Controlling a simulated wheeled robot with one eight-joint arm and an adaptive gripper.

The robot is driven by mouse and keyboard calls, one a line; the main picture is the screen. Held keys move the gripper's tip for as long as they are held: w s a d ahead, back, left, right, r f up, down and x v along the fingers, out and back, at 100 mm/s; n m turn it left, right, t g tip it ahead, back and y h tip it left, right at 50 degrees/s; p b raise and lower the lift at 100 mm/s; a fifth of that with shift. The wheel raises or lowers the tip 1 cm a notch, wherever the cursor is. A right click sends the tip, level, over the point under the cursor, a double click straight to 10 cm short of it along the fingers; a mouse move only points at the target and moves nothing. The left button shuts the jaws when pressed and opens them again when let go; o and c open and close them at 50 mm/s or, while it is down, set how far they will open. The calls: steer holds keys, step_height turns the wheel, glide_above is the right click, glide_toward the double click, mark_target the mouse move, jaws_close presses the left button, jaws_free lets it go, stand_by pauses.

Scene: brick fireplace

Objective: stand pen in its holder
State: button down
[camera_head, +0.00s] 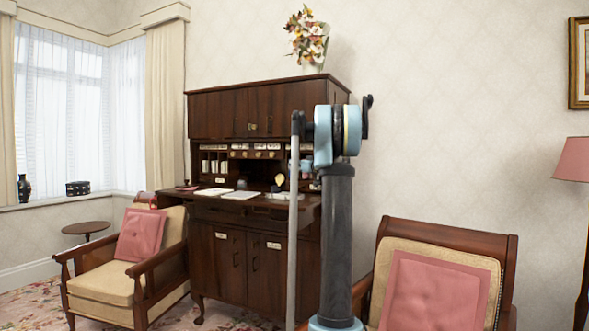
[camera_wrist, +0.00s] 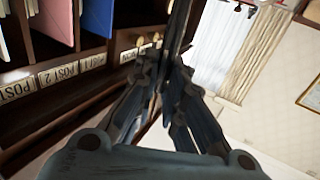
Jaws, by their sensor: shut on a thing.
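In the wrist view my gripper (camera_wrist: 168,65) has its two dark fingers brought together on a thin dark thing, which looks like the pen (camera_wrist: 182,22). It runs up out of the top of the picture, so its far end is hidden. The gripper is by the labelled pigeonholes of the wooden desk. In the head view my arm stands in front of the right part of the desk (camera_head: 222,250), and I cannot make out the gripper or pen there. I cannot pick out the pen holder for certain in either view.
Pigeonholes with post labels (camera_wrist: 58,74) and pink and blue folders (camera_wrist: 97,17) fill the wrist view's left. Open papers (camera_head: 213,191) lie on the desk's writing surface. Armchairs with pink cushions stand left (camera_head: 142,235) and right (camera_head: 435,293). Flowers (camera_head: 308,40) stand on top.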

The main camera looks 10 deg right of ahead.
steer(key=shift+f, duration=1.25)
steer(key=c, duration=1.6)
jaws_free()
steer(key=v, duration=1.2)
steer(key=shift+f, duration=0.15)
